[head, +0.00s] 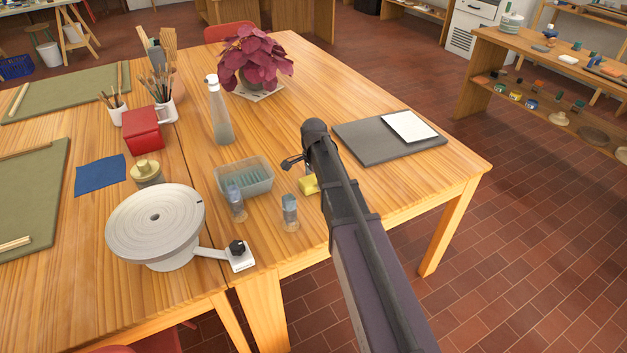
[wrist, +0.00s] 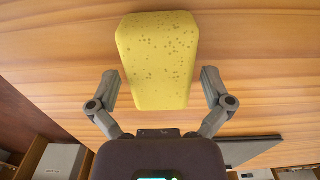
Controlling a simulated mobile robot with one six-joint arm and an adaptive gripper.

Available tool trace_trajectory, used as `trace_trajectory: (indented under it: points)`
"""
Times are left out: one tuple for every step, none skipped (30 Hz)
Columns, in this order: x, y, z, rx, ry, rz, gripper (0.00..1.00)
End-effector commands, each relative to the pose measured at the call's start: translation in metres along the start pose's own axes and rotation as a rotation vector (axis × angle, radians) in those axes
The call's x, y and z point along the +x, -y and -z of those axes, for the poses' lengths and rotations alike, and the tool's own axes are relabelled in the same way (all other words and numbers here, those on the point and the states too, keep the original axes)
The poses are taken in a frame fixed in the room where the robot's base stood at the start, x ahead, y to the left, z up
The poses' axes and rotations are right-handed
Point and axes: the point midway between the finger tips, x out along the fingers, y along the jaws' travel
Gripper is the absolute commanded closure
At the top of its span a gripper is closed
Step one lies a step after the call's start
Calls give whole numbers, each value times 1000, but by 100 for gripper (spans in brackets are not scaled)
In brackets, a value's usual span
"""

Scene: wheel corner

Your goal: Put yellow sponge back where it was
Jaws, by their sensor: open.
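The yellow sponge (head: 308,184) lies on the wooden table, partly hidden behind my arm in the head view. In the wrist view the sponge (wrist: 158,60) fills the upper middle, a speckled yellow block with rounded corners. My gripper (wrist: 162,82) is open, with one finger on each side of the sponge's lower end. A gap shows between each finger and the sponge. In the head view my gripper (head: 293,162) is just above and left of the sponge, mostly hidden by my own wrist.
A clear tub (head: 245,180) and two small jars (head: 290,212) stand left of the sponge. A dark grey board (head: 370,143) with a white sheet lies to the right. A potter's wheel (head: 155,225), a bottle (head: 219,112) and a potted plant (head: 256,58) are also on the table.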

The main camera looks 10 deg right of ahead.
Motion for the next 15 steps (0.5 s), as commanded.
trace_trajectory:
  points:
    - [-3,0,0,0,0,0,0]
    - [-4,0,0,0,0,0,0]
    - [-6,0,0,0,0,0,0]
    - [-8,0,0,0,0,0,0]
    - [-10,0,0,0,0,0,0]
    - [-13,0,0,0,0,0,0]
    - [-15,0,0,0,0,0,0]
    - [-17,0,0,0,0,0,0]
    - [-20,0,0,0,0,0,0]
    - [-23,0,0,0,0,0,0]
    - [-26,0,0,0,0,0,0]
    - [-29,0,0,0,0,0,0]
    - [-32,0,0,0,0,0,0]
    - [-34,0,0,0,0,0,0]
    - [-37,0,0,0,0,0,0]
